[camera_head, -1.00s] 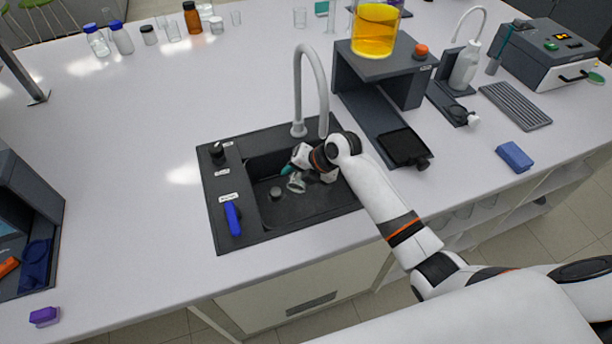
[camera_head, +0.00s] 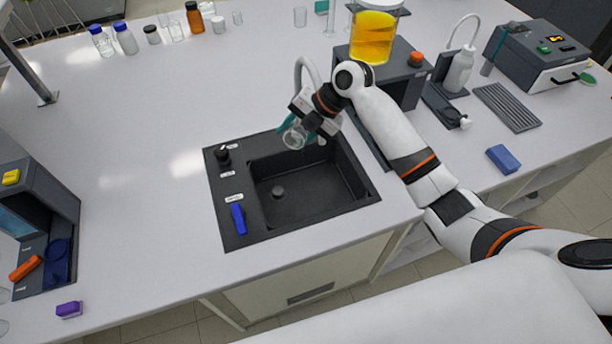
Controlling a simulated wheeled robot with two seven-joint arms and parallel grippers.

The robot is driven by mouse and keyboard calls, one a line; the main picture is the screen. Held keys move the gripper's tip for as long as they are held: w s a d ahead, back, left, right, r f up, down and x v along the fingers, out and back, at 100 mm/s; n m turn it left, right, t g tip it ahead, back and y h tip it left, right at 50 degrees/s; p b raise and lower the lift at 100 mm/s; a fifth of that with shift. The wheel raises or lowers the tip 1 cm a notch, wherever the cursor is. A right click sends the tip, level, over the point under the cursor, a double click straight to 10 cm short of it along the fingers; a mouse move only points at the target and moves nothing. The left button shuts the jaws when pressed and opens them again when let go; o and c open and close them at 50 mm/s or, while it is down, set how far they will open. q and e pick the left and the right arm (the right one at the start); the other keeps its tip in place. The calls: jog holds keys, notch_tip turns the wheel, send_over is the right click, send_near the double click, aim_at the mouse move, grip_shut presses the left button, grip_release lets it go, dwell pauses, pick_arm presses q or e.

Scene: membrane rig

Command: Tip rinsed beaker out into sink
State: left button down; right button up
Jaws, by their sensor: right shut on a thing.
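The beaker (camera_head: 294,137) is a small clear glass vessel. My right gripper (camera_head: 298,124), with teal fingertips, is shut on it and holds it above the back edge of the sink. The beaker looks tilted; whether it holds any liquid cannot be made out. The black sink (camera_head: 318,206) is set into the white bench, and its basin with a round drain (camera_head: 278,191) looks empty. My left gripper is not in view.
A blue lever (camera_head: 238,218) and a black knob (camera_head: 222,154) sit on the sink's left rim. A dark stand (camera_head: 408,88) bearing a vessel of yellow liquid (camera_head: 372,38) is close behind my right arm.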

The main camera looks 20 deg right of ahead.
notch_tip(320, 180, down, 18)
jog(key=f+t+h+b, duration=0.1)
jog(key=t+b, duration=0.1)
jog(key=b, duration=0.6)
jog(key=s+a+r+n+t+h+b, duration=0.2)
jog(key=s+n+t+h+b, duration=0.3)
jog(key=n+t+b, duration=0.3)
jog(key=a+t+b, duration=0.1)
jog(key=t+b, duration=0.2)
jog(key=t, duration=0.2)
jog(key=shift+s+a+r+b, duration=0.15)
jog(key=shift+s+a+b, duration=0.15)
jog(key=shift+s+b, duration=0.05)
